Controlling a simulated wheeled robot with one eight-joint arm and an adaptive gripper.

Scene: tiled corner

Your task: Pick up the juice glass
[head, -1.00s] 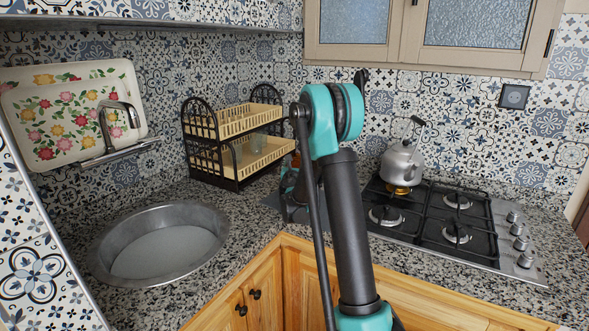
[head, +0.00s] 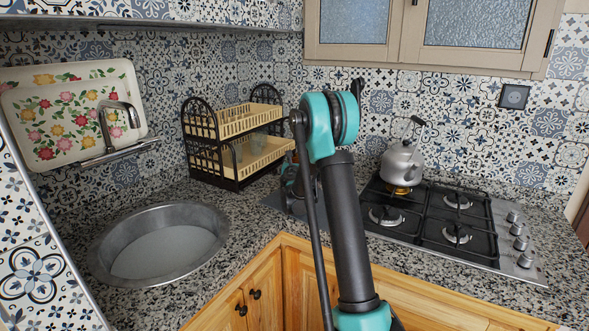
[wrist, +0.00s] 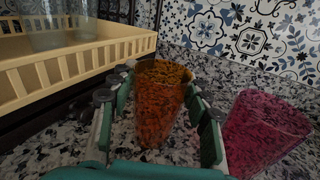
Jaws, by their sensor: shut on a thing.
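An amber see-through glass (wrist: 160,108) stands upright between the two fingers of my gripper (wrist: 160,92) in the wrist view. The green fingers lie along its left and right sides, and my gripper is shut on it. The glass appears to be on or very close to the speckled counter; I cannot tell if there is a gap under it. A pink see-through glass (wrist: 265,132) stands just right of the right finger. In the head view my own arm largely hides the gripper and the glasses.
A two-tier dish rack (head: 238,185) stands left of the gripper, its cream tray (wrist: 75,68) close by in the wrist view, with clear glasses (wrist: 45,30). The tiled wall is behind. A gas hob (head: 480,255) with a kettle (head: 402,163) is right, a round sink (head: 110,265) left.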

